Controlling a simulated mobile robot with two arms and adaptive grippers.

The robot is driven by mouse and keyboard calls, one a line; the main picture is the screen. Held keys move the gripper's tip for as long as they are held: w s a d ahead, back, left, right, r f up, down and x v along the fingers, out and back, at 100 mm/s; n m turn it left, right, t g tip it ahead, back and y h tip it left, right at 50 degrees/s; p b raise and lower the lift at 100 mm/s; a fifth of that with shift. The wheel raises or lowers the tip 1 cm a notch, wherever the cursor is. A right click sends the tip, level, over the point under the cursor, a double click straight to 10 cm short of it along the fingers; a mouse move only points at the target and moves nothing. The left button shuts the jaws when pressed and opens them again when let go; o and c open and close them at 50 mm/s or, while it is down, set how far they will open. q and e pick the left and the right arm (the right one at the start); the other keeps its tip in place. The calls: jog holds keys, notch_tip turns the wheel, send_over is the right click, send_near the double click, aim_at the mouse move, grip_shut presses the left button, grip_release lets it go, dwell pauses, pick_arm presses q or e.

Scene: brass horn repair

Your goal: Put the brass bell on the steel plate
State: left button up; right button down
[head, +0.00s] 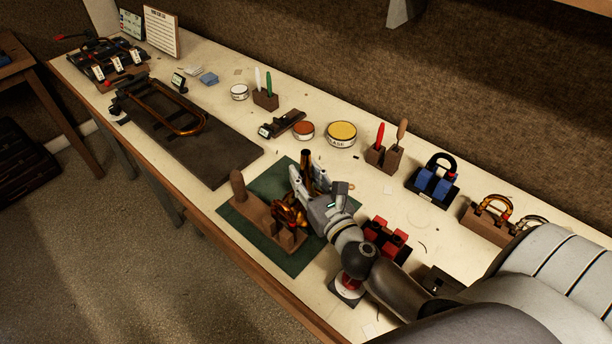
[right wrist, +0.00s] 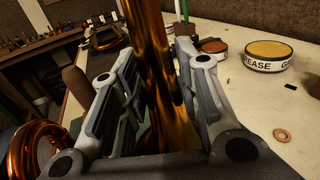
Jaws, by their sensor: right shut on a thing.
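My right gripper (head: 309,183) is above the green mat and shut on a shiny brass tube (head: 307,158), which I take to be the brass bell. In the right wrist view the brass bell (right wrist: 155,75) stands upright between the two fingers (right wrist: 155,105); its lower end is hidden. A dark flat slab (head: 222,150) lies to the left, with a long brass loop (head: 190,125) on it; I cannot tell whether this slab is the steel plate. My left gripper is not in view.
A wooden stand (head: 250,210) with coiled brass (head: 290,214) is on the green mat (head: 285,260), close beside my right gripper. Grease tins (head: 341,133), a tool block (head: 384,158) and a red-jawed block (head: 385,237) stand around. A washer (right wrist: 282,135) lies on the bench.

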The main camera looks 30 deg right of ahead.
jog(key=c, duration=1.1)
grip_release()
